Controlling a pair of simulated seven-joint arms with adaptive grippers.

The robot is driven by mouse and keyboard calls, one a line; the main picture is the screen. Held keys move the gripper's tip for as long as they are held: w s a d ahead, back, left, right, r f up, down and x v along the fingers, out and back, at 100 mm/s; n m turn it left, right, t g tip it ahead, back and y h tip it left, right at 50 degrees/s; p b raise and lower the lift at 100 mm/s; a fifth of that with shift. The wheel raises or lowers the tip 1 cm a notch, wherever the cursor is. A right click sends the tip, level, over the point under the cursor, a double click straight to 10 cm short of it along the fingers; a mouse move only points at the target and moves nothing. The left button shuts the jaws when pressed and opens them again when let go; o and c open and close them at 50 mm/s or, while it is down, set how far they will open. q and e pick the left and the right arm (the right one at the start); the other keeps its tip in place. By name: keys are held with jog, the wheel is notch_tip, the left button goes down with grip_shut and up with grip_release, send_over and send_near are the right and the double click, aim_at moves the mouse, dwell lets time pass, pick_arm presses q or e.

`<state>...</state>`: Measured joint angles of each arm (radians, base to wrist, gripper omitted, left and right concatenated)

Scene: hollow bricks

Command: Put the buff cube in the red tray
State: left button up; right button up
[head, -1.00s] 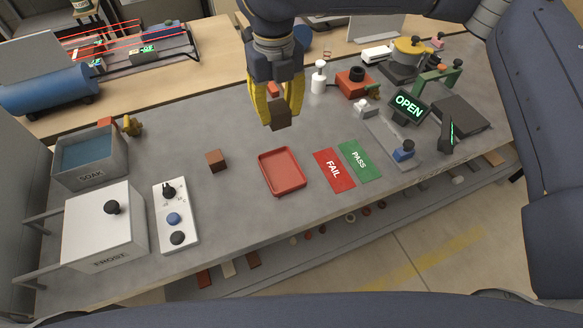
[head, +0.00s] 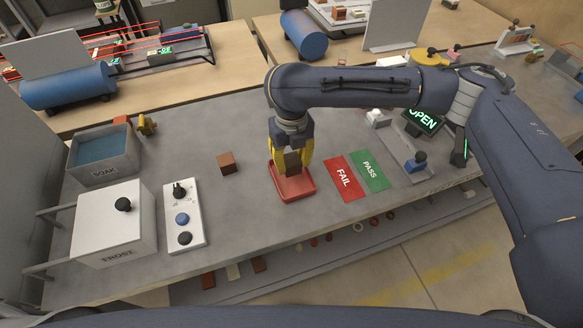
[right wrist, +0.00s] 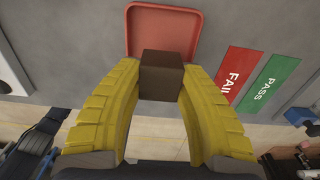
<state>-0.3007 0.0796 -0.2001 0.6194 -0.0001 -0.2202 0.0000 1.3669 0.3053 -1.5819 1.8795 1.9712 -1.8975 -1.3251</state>
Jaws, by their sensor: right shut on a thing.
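My right gripper (head: 292,164) points down with its yellow fingers shut on a dark brown cube (head: 292,161). In the right wrist view the cube (right wrist: 161,76) sits between the fingertips and overlaps the near part of the red tray (right wrist: 190,14). In the head view the cube is seen against the red tray (head: 303,193), at its back part; its exact height above the tray is hard to tell. A second, reddish-brown cube (head: 227,163) lies on the table left of the tray. Neither cube looks clearly buff. My left gripper is not in view.
The red FAIL card (head: 343,178) and green PASS card (head: 368,170) lie right of the tray. A white control panel (head: 183,215), a FROST box (head: 112,222) and a SOAK basin (head: 103,157) stand at the left.

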aim_at(291, 169)
jog(key=shift+f, duration=1.85)
jog(key=shift+f, duration=0.2)
jog(key=o, duration=1.2)
notch_tip(291, 169, up, 12)
jog(key=shift+r, duration=0.2)
